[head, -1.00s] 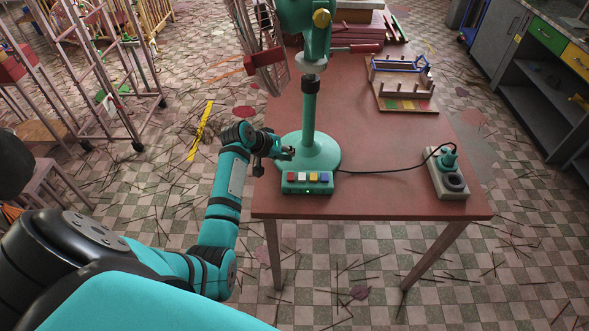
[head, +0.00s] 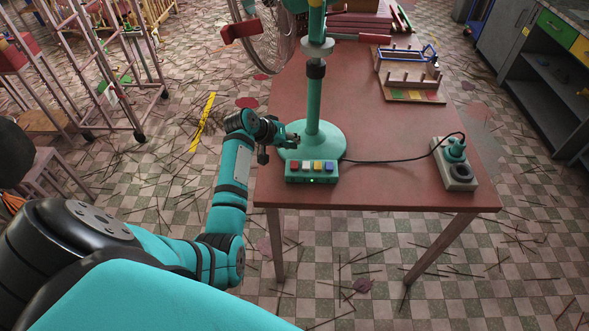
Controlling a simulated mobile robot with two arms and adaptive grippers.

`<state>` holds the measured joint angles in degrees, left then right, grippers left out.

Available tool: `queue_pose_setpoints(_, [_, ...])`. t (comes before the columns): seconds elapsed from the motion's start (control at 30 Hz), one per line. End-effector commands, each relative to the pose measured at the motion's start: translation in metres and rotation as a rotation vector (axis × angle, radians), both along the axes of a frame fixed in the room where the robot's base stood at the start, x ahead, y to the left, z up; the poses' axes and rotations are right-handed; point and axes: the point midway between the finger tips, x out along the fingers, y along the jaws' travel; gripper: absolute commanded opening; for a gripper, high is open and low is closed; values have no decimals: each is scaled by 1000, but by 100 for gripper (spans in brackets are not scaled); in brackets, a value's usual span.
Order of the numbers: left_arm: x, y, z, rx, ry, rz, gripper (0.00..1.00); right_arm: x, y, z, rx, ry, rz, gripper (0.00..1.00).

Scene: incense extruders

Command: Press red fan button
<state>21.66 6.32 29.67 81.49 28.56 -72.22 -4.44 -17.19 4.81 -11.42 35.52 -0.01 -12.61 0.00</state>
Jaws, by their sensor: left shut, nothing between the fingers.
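The red fan button (head: 294,165) is the leftmost of several coloured buttons on a small green control box (head: 312,178) at the table's front left. White, yellow and blue buttons sit to its right. The green fan base (head: 325,142) stands just behind the box. My left gripper (head: 294,140) is shut and empty, beside the left of the fan base. It is above and behind the red button in the picture, apart from it. My right gripper is not in view.
The fan's wire cage (head: 262,45) hangs over the table's back left, cut by the top edge. A black cable runs from the base to a power strip (head: 455,176). A wooden rack (head: 410,82) stands behind. The table's (head: 395,125) middle is clear.

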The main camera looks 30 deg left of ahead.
Motion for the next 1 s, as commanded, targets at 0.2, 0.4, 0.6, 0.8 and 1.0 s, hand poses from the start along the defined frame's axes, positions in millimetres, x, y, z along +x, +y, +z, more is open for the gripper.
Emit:
queue_pose_setpoints(0.2, [0, 1, -38, 0, -2, 2, 0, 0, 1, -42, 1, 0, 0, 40])
queue_pose_setpoints(0.4, [0, 1, -54, 2, 0, 0, 0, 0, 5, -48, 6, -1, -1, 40])
queue_pose_setpoints(0.6, [0, 1, -57, 2, 0, 0, 0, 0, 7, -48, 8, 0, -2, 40])
queue_pose_setpoints(0.8, [0, 1, -56, 2, 0, 0, 0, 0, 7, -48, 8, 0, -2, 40])
queue_pose_setpoints(1.0, [0, 1, -56, 1, 0, 1, 0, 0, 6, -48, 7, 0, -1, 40])
